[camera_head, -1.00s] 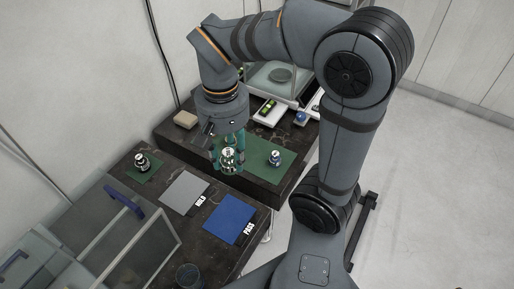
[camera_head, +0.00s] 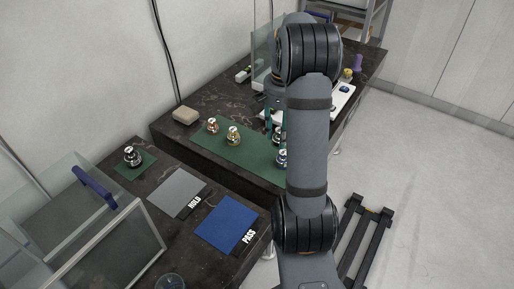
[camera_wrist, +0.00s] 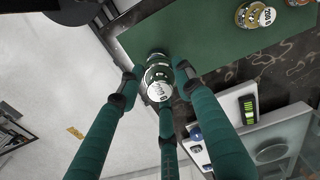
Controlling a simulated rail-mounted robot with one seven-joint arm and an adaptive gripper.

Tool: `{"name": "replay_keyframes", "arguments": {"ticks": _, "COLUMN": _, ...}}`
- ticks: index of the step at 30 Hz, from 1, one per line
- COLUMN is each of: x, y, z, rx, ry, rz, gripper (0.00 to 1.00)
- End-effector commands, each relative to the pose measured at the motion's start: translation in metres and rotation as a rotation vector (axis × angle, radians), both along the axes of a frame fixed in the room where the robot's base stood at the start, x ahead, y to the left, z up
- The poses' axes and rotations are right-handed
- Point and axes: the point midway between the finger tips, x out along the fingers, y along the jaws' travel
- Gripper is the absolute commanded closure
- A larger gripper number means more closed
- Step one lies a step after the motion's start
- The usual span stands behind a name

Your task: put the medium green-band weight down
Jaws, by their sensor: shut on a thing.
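My gripper (camera_wrist: 156,95) is shut on a shiny metal weight (camera_wrist: 158,82) with a labelled knob; its fingers surround it. I take it for the medium green-band weight, but its band colour is not readable. In the head view it (camera_head: 277,135) shows between the teal fingers, partly behind my arm, over the right part of the green mat (camera_head: 238,150). I cannot tell whether it touches the mat. A blue-band weight (camera_head: 281,159) stands on the mat nearer the camera, partly hidden by my arm.
A copper-toned weight (camera_head: 212,125) and a gold-toned weight (camera_head: 233,135) stand on the mat's left. The white balance (camera_head: 344,98) is behind my arm. A small mat with another weight (camera_head: 132,156), a grey HOLD mat (camera_head: 176,190) and a blue PASS mat (camera_head: 229,222) lie on the front table.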

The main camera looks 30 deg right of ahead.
Motion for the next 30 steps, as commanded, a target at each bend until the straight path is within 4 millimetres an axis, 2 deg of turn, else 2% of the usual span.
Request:
{"name": "replay_keyframes", "arguments": {"ticks": 6, "x": 0.050, "y": 0.020, "z": -0.030, "rx": 0.001, "ry": 0.003, "rz": 0.005, "gripper": 1.00}}
{"name": "replay_keyframes", "arguments": {"ticks": 12, "x": 0.079, "y": 0.030, "z": -0.048, "rx": 0.000, "ry": 0.000, "rz": 0.003, "gripper": 1.00}}
{"name": "replay_keyframes", "arguments": {"ticks": 17, "x": 0.084, "y": 0.032, "z": -0.057, "rx": 0.001, "ry": 0.001, "rz": 0.002, "gripper": 1.00}}
{"name": "replay_keyframes", "arguments": {"ticks": 24, "x": 0.084, "y": 0.032, "z": -0.089, "rx": 0.001, "ry": 0.001, "rz": 0.002, "gripper": 1.00}}
{"name": "replay_keyframes", "arguments": {"ticks": 30, "x": 0.084, "y": 0.032, "z": -0.093, "rx": 0.000, "ry": -0.001, "rz": 0.001, "gripper": 1.00}}
